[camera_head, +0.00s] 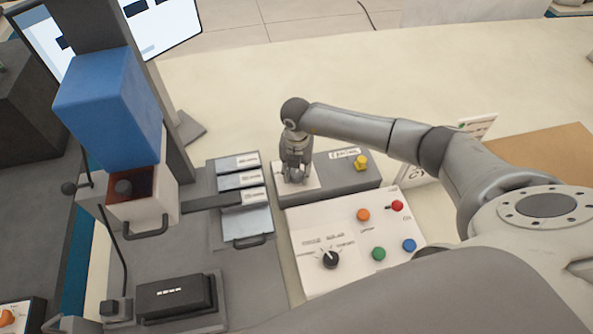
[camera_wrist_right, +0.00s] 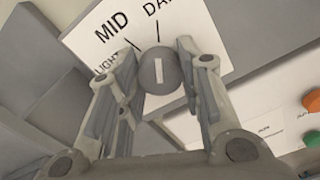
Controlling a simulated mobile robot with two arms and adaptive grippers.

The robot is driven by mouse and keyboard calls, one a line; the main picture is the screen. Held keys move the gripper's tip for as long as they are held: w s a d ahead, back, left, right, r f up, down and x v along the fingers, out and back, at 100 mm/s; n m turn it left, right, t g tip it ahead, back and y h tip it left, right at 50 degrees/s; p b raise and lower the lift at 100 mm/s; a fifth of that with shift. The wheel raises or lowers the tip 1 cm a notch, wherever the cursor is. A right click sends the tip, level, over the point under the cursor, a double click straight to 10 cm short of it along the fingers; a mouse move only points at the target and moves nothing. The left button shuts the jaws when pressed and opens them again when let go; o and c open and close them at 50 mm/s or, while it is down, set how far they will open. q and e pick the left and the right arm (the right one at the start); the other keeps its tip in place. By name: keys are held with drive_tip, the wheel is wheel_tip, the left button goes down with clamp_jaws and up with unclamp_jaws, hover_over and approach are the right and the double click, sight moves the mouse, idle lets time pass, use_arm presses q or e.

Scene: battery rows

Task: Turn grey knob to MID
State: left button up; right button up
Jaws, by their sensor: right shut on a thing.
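The grey knob (camera_wrist_right: 158,72) is round with a white pointer line. It stands on a white label plate (camera_wrist_right: 95,38) marked LIGHT, MID and what reads as DARK, partly cut off. The pointer lines up with the DARK tick, to the right of the MID tick. My right gripper (camera_wrist_right: 157,62) is shut on the knob, one finger on each side. In the head view, my right gripper (camera_head: 296,174) points down over the plate (camera_head: 311,180) and hides the knob. My left gripper is not in view.
A yellow knob (camera_head: 361,162) is on the same grey box (camera_head: 334,177). In front is a white panel (camera_head: 306,278) with a black dial (camera_head: 330,260) and several coloured buttons. Left stand label trays (camera_head: 238,161) and a blue-topped machine (camera_head: 110,105).

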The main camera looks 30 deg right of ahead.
drive_tip(key=n+b, duration=0.4)
drive_tip(key=shift+f+n, duration=0.15)
drive_tip(key=shift+n, duration=0.15)
drive_tip(key=shift+n+b, duration=1.05)
drive_tip(key=shift+n, duration=0.05)
drive_tip(key=shift+n+b, duration=0.75)
drive_tip(key=shift+n, duration=0.25)
drive_tip(key=shift+r, duration=0.2)
drive_tip(key=o, duration=1)
drive_tip(key=shift+o, duration=0.2)
